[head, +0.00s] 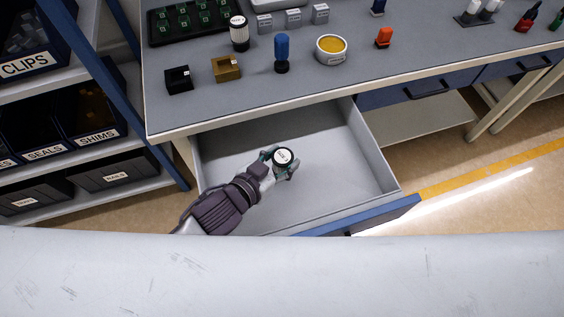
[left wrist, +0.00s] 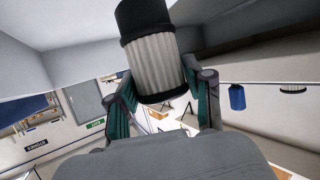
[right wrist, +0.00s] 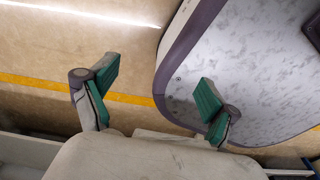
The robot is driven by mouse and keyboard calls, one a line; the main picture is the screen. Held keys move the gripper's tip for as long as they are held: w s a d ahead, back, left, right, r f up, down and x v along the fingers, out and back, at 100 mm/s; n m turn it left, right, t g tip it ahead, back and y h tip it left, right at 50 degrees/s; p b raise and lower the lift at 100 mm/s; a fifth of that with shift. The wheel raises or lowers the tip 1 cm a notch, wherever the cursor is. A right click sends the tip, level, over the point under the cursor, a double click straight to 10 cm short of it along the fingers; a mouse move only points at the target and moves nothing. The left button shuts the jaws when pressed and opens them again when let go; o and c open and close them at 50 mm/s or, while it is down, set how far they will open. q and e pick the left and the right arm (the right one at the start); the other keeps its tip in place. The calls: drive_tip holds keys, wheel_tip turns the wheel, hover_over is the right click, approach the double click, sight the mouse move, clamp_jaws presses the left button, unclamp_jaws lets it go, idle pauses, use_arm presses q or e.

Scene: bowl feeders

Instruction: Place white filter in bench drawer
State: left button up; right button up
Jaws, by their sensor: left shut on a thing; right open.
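The white filter (head: 283,157), seen from above by its black-rimmed cap, is held in my left gripper (head: 281,165) over the open drawer. In the left wrist view its pleated white side (left wrist: 157,68) and black end caps show between the two teal fingers. The bench drawer (head: 345,190) is pulled out and its grey inside is otherwise empty. I cannot tell whether the filter touches the drawer floor. My right gripper (right wrist: 157,93) is open and empty, away from the drawer, with floor behind it.
On the bench top (head: 200,115) stand a second white filter (head: 239,36), a black block (head: 179,80), a brass block (head: 226,69), a blue-handled item (head: 282,50) and a yellow-filled tin (head: 331,49). A shelf with labelled bins (head: 95,125) stands left of the drawer.

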sight(276, 173)
use_arm(q)
drive_tip(key=shift+f, duration=0.35)
wheel_tip(276, 173, down, 3)
drive_tip(key=shift+w+d+f+b, duration=0.1)
drive_tip(key=shift+b, duration=0.25)
drive_tip(key=shift+f, duration=0.2)
use_arm(e)
drive_tip(key=shift+w+d+f, duration=0.15)
drive_tip(key=shift+w+f, duration=0.05)
drive_tip(key=shift+w, duration=0.2)
drive_tip(key=shift+w+d+f, duration=0.15)
drive_tip(key=shift+w, duration=0.25)
use_arm(q)
drive_tip(key=o, duration=1.2)
drive_tip(key=shift+c, duration=0.2)
use_arm(e)
drive_tip(key=shift+s, duration=0.3)
use_arm(q)
drive_tip(key=shift+r, duration=0.15)
drive_tip(key=v, duration=0.7)
use_arm(e)
drive_tip(key=shift+a, duration=0.25)
